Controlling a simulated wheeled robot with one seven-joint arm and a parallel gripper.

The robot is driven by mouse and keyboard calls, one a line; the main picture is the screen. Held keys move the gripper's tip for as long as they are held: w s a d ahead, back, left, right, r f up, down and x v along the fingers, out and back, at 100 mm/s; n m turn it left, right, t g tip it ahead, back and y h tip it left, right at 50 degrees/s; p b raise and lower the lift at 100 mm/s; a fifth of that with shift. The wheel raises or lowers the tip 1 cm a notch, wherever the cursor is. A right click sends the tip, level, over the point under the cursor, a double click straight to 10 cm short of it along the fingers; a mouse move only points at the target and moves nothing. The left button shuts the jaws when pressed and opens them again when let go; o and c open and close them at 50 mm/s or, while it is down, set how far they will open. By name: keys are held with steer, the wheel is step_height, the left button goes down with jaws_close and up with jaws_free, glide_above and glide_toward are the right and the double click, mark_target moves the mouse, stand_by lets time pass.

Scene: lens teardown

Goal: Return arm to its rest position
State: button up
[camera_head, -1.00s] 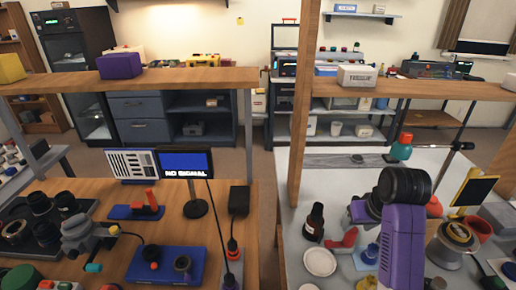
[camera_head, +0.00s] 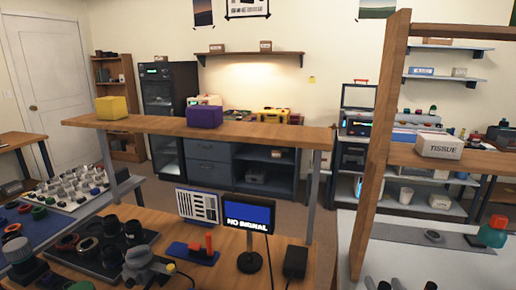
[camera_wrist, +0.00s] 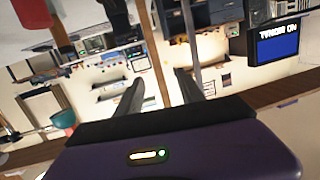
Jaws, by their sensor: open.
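My gripper (camera_wrist: 159,76) shows only in the wrist view. Its two dark fingers stand apart with nothing between them, and the purple wrist housing (camera_wrist: 170,155) fills the bottom. The wrist picture is upside down and looks across the room. My arm is out of the head view, so its full pose is hidden.
In the head view, a wooden shelf beam (camera_head: 275,133) carries a yellow block (camera_head: 112,108) and a purple block (camera_head: 204,117). A monitor (camera_head: 249,213) and lens parts (camera_head: 112,226) stand on the bench below. A wooden post (camera_head: 378,140) rises at right, near a tissue box (camera_head: 439,146).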

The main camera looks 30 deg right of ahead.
steer(key=s+a+f+n+t+y, duration=0.1)
steer(key=s+a+n+y, duration=0.2)
steer(key=a, duration=0.6)
steer(key=s+a+f+n+y, duration=0.1)
steer(key=s+a+y, duration=0.3)
steer(key=s+a, duration=0.4)
steer(key=s+a+f+n+t+y, duration=0.1)
steer(key=s+a+n+y, duration=0.2)
steer(key=s+a, duration=0.3)
steer(key=a+n, duration=0.1)
steer(key=a, duration=0.3)
steer(key=shift+a+f+n+t+y, duration=0.3)
steer(key=shift+a+f, duration=0.1)
